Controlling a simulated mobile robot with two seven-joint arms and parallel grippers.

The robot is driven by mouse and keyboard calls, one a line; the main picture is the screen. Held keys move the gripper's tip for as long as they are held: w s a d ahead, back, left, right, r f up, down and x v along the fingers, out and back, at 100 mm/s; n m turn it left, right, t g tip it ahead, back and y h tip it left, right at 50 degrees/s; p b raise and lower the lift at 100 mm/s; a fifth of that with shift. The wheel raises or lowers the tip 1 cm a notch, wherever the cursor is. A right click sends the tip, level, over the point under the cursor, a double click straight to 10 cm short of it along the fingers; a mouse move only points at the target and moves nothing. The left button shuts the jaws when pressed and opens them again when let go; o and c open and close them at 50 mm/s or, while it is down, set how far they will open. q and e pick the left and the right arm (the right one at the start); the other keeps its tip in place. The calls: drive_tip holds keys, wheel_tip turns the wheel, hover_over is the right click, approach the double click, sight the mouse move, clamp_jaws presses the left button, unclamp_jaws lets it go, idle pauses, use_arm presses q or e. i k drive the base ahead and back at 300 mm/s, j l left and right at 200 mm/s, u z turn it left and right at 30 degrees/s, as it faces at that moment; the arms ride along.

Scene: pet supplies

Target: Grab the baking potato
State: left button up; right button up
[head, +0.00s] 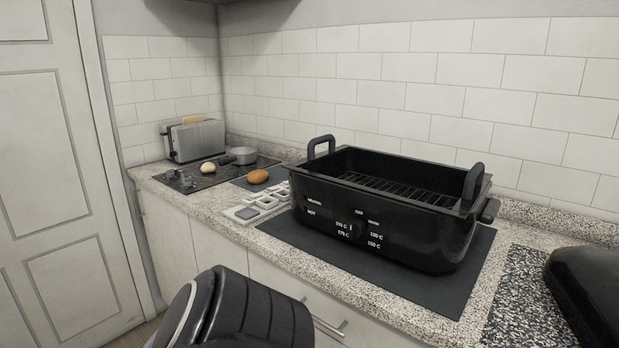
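Neither of my grippers shows in the head view. A dark arm link of mine shows at the bottom, well in front of the counter and apart from the potato.
A large black roaster (385,240) with a rack inside stands on a dark mat (440,298). A white compartment tray (243,213) lies beside it. A toaster (196,141) and small pot (243,155) stand at the back left. Drawer handles (330,328) project below the counter.

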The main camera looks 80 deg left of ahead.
sight(257, 177)
drive_tip(key=u, duration=2.9)
drive_tip(key=j+z, duration=0.1)
drive_tip(key=z, duration=0.35)
drive_tip(key=i+j+z, duration=0.1)
drive_tip(key=z, duration=0.35)
drive_tip(key=j+z, duration=0.15)
drive_tip(key=z, duration=0.25)
drive_tip(key=j+z, duration=0.55)
drive_tip(key=j, duration=0.15)
drive_tip(key=j+z, duration=0.15)
drive_tip(key=j, duration=0.25)
drive_tip(key=k+j+z, duration=0.1)
drive_tip(key=j, duration=0.25)
drive_tip(key=k+j+z, duration=0.15)
drive_tip(key=j, duration=0.2)
drive_tip(key=k+j+z, duration=0.1)
drive_tip(key=j, duration=0.25)
